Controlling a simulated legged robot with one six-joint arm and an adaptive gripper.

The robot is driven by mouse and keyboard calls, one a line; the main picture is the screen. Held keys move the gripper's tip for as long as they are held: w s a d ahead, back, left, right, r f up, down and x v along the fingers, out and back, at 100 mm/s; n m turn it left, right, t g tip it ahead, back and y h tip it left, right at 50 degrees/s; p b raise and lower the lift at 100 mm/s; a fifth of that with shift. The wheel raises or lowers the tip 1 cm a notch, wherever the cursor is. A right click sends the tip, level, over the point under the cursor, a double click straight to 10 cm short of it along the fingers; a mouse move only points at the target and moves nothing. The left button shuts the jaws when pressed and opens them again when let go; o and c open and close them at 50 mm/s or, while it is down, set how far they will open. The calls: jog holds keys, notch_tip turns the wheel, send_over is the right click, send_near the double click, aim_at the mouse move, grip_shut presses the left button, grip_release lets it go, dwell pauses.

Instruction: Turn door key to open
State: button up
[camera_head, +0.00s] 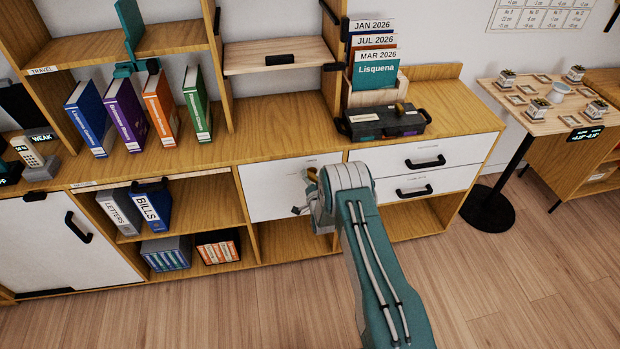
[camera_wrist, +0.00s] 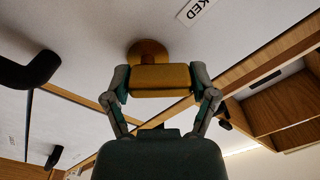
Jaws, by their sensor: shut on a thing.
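A white cabinet door (camera_head: 265,190) sits in the middle of the wooden unit, below the top, and looks closed. In the wrist view, a brass-coloured key head (camera_wrist: 162,80) stands out in front of a round brass lock plate (camera_wrist: 146,48) on a white panel. My gripper (camera_wrist: 160,76) is shut on the key head, one finger on each side. A label ending in "KED" (camera_wrist: 200,10) is on the panel beside the lock.
Two white drawers with black handles (camera_head: 425,162) lie right of the door. A dark case (camera_head: 385,122) is on top, and open shelves with binders (camera_head: 152,205) are at left. A side table (camera_head: 515,100) stands at right. The floor in front is clear.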

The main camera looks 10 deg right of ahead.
jog(key=m, duration=0.5)
jog(key=shift+d+r, duration=0.15)
jog(key=shift+d, duration=0.25)
jog(key=shift+d+m, duration=0.15)
jog(key=shift+m, duration=1.45)
jog(key=shift+d+m, duration=0.1)
jog(key=shift+m, duration=0.2)
jog(key=o, duration=1)
jog(key=shift+s, duration=0.2)
jog(key=s, duration=1.1)
jog(key=shift+s, duration=0.3)
